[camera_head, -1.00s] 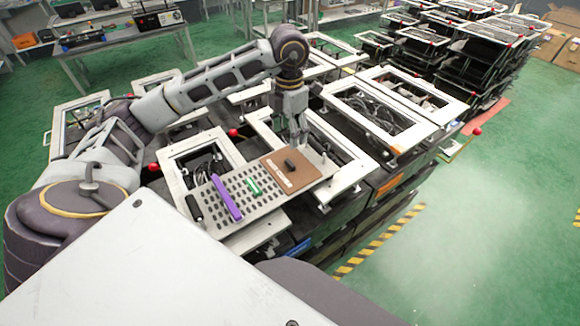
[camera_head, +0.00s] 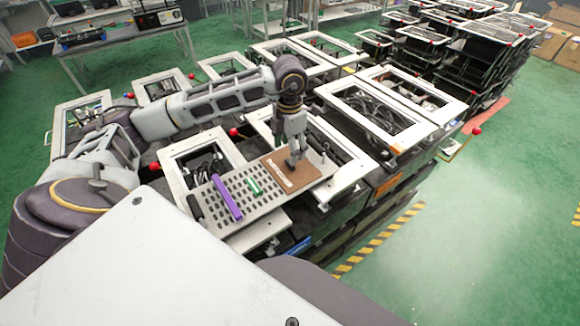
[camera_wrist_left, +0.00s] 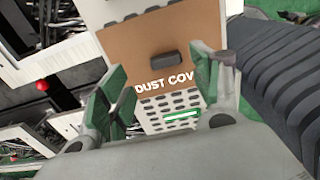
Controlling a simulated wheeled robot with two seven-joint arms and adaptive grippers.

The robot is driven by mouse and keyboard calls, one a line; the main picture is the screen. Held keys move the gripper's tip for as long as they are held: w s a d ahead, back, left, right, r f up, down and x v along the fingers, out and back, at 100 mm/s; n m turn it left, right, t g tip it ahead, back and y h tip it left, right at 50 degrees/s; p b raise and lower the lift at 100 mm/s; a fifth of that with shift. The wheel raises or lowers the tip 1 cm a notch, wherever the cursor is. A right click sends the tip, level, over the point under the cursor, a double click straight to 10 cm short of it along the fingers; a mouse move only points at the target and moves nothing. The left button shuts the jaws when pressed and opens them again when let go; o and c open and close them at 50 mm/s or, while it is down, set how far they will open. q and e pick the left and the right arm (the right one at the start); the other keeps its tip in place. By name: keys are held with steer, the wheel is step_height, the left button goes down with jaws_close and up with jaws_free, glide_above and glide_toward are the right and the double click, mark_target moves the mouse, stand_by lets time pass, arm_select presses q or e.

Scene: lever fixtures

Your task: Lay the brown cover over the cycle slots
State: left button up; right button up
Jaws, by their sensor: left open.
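The brown cover (camera_head: 305,176) lies flat on the right part of the grey slotted plate (camera_head: 262,207). In the left wrist view the brown cover (camera_wrist_left: 125,50) shows white lettering and a dark handle (camera_wrist_left: 162,60), with slot rows visible beyond it and on its near side. My left gripper (camera_head: 294,163) is open and points down over the cover, hiding its handle in the head view. In the left wrist view my left gripper (camera_wrist_left: 162,80) has its green-padded fingers apart on either side of the handle, which looks ungripped. My right gripper is not in view.
A purple bar (camera_head: 226,197) and a small green piece (camera_head: 254,186) lie on the plate left of the cover. White-framed fixtures (camera_head: 380,108) surround the plate. A red knob (camera_head: 233,132) stands behind it. Open green floor lies at right.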

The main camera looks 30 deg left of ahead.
arm_select(q)
steer(key=shift+s+d+f+p, duration=0.2)
steer(key=shift+f+p, duration=0.15)
steer(key=shift+f, duration=0.4)
steer(key=shift+s+d+f+p, duration=0.15)
steer(key=shift+f+p, duration=0.15)
steer(key=shift+f, duration=1.55)
steer(key=c, duration=1.1)
steer(key=shift+c, duration=0.2)
steer(key=shift+w+r, duration=0.1)
steer(key=shift+r, duration=0.1)
step_height(320, 180, up, 8)
steer(key=shift+f+b, duration=0.1)
steer(key=shift+b, duration=0.55)
steer(key=shift+r, duration=0.95)
steer(key=shift+a, duration=0.1)
